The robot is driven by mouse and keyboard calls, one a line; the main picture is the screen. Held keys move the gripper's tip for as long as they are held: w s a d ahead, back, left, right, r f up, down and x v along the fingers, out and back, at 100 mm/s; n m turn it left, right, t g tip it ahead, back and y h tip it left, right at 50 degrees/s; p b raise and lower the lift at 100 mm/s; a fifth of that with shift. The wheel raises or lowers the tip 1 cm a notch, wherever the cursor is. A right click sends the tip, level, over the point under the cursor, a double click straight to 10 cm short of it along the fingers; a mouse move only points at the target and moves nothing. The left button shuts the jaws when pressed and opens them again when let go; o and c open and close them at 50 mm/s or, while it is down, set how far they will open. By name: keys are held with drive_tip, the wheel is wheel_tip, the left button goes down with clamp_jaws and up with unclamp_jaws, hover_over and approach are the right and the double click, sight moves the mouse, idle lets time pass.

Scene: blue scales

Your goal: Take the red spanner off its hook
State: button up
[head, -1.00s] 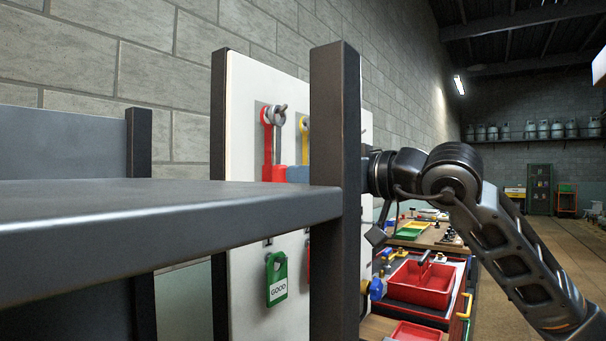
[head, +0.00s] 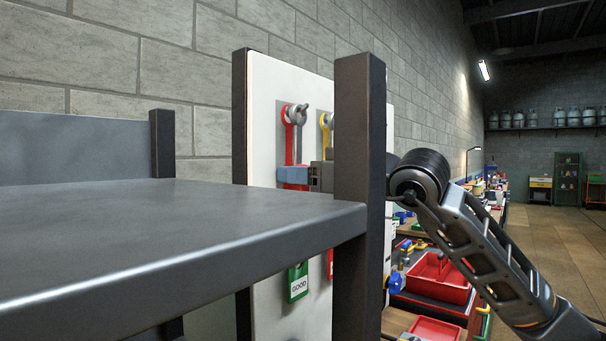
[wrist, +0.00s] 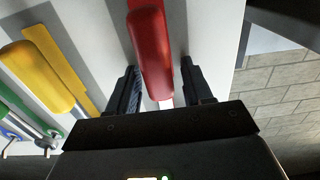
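The red spanner (head: 289,143) hangs on a hook near the top of a white board, its upper end at the hook. Its red handle (wrist: 152,45) shows large in the wrist view. My gripper (head: 293,176) is at the spanner's lower part in the head view, its blue pad in front of the red. In the wrist view my gripper (wrist: 162,82) is open, with one dark finger on each side of the red handle. Narrow gaps show beside the handle; I see no clear contact. The post hides part of my wrist in the head view.
A yellow spanner (wrist: 45,78) hangs beside the red one. A green tag marked GOOD (head: 298,284) hangs lower on the board (head: 262,130). A dark shelf (head: 190,225) and upright post (head: 359,210) stand close in front. A red tray (head: 440,280) lies to the right.

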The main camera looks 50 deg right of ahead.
clamp_jaws()
drive_tip(key=shift+r+b, duration=0.3)
drive_tip(key=shift+r, duration=0.4)
idle(0.8)
drive_tip(key=shift+s, duration=0.1)
idle(0.3)
drive_tip(key=s+b, duration=0.5)
drive_tip(key=s, duration=0.2)
drive_tip(key=shift+s+d+r, duration=0.15)
drive_tip(key=shift+s, duration=0.25)
idle(1.2)
idle(0.3)
